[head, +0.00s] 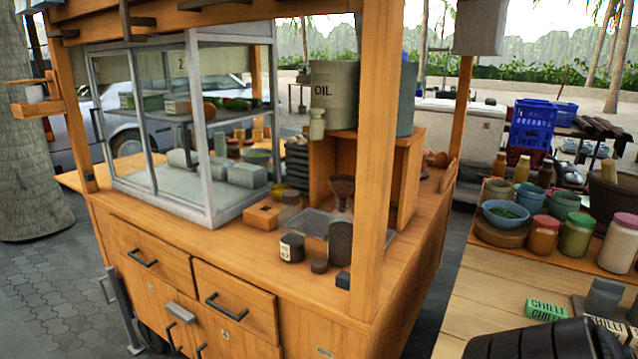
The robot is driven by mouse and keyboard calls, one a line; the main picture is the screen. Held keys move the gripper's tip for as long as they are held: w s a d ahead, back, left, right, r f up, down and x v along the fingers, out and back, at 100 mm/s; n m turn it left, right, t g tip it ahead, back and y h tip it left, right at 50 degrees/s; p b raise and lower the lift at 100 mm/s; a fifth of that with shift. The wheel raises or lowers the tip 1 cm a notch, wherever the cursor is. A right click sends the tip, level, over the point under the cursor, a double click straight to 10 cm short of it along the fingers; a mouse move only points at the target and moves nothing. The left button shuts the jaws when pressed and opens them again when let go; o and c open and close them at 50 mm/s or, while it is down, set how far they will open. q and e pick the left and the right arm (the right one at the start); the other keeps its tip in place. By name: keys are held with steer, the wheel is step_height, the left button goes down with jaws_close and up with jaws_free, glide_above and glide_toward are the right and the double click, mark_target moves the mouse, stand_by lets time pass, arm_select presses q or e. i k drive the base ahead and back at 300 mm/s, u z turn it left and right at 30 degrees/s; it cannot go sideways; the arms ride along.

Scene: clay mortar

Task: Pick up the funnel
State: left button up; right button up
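The funnel (341,187) is small and dark brown, with its wide mouth up. It is on the wooden cart's counter side, in front of the wooden shelf box and just left of the front right post. Its narrow end points down toward a dark bottle (340,243). At this size I cannot tell whether the spout sits inside the bottle's neck.
A jar with a pale label (292,248), a small dark pot (319,266) and a wooden box (263,214) stand close by. The wooden post (378,150) rises just right of the funnel. A glass cabinet (180,130) stands left. An OIL tin (334,95) sits above.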

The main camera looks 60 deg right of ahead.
mark_target(343, 185)
steer(key=z, duration=1.4)
